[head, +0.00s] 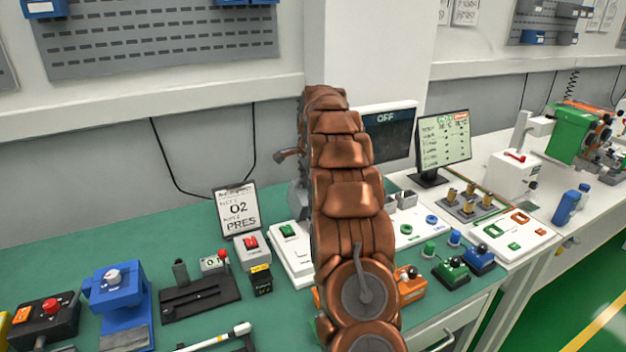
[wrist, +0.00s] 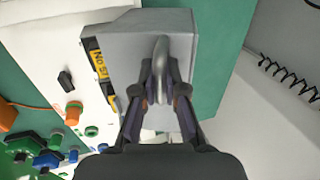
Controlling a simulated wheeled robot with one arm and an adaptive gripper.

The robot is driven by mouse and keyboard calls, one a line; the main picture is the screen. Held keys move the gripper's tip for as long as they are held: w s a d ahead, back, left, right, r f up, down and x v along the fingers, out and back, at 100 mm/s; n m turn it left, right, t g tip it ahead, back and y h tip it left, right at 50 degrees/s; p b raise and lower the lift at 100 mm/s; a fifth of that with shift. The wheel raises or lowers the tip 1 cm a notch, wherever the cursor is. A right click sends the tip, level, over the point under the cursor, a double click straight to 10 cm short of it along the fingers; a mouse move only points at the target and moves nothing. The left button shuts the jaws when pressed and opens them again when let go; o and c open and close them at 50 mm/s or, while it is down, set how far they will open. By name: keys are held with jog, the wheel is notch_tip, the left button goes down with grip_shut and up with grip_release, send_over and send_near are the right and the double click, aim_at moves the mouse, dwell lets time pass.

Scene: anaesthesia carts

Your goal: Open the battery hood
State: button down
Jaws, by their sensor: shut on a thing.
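In the wrist view a light grey box-shaped hood (wrist: 125,45) fills the upper middle. A black and yellow label strip runs along its left edge. A rounded grey handle (wrist: 161,46) stands out from its face. My gripper (wrist: 163,72) is shut on this handle, one finger on each side. In the head view my copper-coloured arm covers most of this spot, and the gripper and handle are hidden behind it. Only a grey piece, perhaps the hood, shows at the arm's left edge. I cannot tell whether the hood is tilted.
A white panel with a black knob (wrist: 66,80) and an orange knob (wrist: 73,112) lies beside the hood. The bench is crowded near my arm; some bare surface shows at left.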

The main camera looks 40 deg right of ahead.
jog(key=shift+w+d+p, duration=0.25)
jog(key=shift+w+p, duration=0.05)
jog(key=shift+w, duration=0.5)
jog(key=shift+w+d+p, duration=0.25)
jog(key=shift+w, duration=0.5)
jog(key=shift+w+d+f+p, duration=0.15)
jog(key=shift+w+d+f, duration=0.05)
jog(key=shift+w, duration=0.35)
jog(key=shift+w+d+f+p, duration=0.15)
jog(key=shift+w+d+f, duration=0.1)
jog(key=shift+w, duration=0.35)
jog(key=shift+w+d+f+p, duration=0.15)
jog(key=shift+w+f, duration=0.05)
jog(key=shift+w, duration=0.35)
jog(key=shift+w, duration=0.1)
jog(key=c, duration=1.5)
grip_release()
jog(key=shift+f, duration=0.1)
jog(key=shift+a, duration=0.1)
jog(key=shift+v, duration=3.8)
